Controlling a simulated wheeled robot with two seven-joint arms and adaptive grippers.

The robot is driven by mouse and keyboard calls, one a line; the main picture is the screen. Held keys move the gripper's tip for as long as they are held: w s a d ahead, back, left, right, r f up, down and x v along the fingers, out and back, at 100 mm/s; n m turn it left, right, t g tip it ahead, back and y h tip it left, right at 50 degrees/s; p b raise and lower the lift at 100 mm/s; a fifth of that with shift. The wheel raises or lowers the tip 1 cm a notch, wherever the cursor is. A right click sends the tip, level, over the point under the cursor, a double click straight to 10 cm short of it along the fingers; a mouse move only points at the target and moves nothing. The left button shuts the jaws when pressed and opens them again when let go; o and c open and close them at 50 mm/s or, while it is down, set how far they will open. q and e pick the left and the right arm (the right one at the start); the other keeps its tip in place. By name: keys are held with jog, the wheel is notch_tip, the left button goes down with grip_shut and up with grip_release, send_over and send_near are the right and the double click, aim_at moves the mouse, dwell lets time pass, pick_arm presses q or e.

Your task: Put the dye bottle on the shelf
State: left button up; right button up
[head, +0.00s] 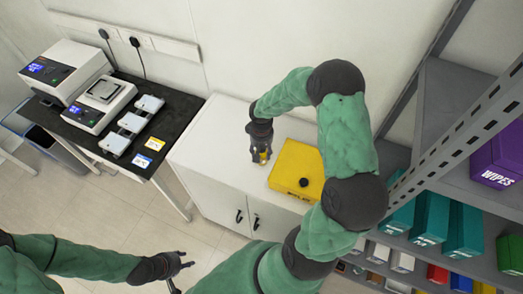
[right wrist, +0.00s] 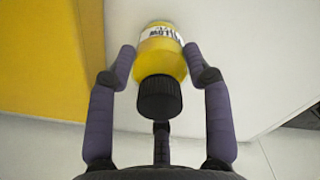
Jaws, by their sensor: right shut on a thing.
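The dye bottle (right wrist: 160,55) is yellow with a black cap and a white label, part of which reads like "yellow". In the right wrist view it sits between the fingers of my right gripper (right wrist: 163,65), which is shut on it. In the head view the bottle (head: 263,157) shows small below my right gripper (head: 261,147), over the white cabinet top; I cannot tell whether it touches the top. The grey shelf (head: 455,180) stands at the right. My left gripper (head: 182,261) is low at the left, over the floor, apart from everything; its finger opening is unclear.
A yellow box (head: 297,168) with a black knob sits on the white cabinet (head: 225,125), close right of the bottle. The shelf holds teal boxes (head: 430,217), purple wipes boxes (head: 497,160) and several small boxes below. A black-topped table (head: 175,122) with instruments stands left.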

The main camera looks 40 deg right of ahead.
jog(key=o, duration=1.4)
jog(key=shift+f, duration=0.1)
